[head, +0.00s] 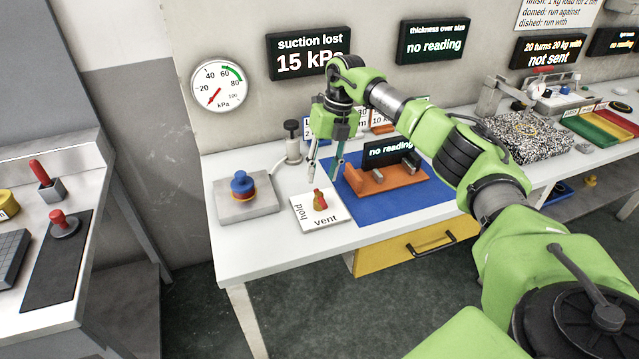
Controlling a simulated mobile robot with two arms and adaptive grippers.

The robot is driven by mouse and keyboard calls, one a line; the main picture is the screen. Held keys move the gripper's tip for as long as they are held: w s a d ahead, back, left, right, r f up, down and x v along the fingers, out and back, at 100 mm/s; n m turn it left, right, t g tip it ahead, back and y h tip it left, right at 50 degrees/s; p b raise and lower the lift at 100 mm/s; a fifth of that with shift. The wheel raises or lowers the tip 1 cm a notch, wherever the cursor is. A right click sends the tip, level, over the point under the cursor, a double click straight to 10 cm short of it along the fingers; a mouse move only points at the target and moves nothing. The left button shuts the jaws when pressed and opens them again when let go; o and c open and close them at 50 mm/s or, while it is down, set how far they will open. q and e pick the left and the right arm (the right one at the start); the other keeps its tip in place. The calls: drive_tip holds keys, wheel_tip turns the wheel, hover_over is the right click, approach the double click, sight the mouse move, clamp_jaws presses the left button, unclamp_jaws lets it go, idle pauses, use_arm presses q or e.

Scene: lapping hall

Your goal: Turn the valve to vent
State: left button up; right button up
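I cannot tell for sure which word the handle points to. My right gripper (326,172) hangs fingers down, above and behind the valve as seen here. Its two fingers are apart with nothing visible between them, and they look clear of the handle. My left gripper is not in view.
A blue knobbed piece on a grey block (247,208) stands left of the valve plate. An orange fixture (385,182) stands on a blue mat (385,208) to the right. A gauge (219,86) hangs behind, its red needle low. A sign (308,53) reads "suction lost 15 kPa".

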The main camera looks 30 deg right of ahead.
wheel_tip(320, 180, up, 7)
drive_tip(key=d, duration=0.1)
drive_tip(key=shift+s+d, duration=0.15)
drive_tip(key=shift+f, duration=0.15)
idle(0.4)
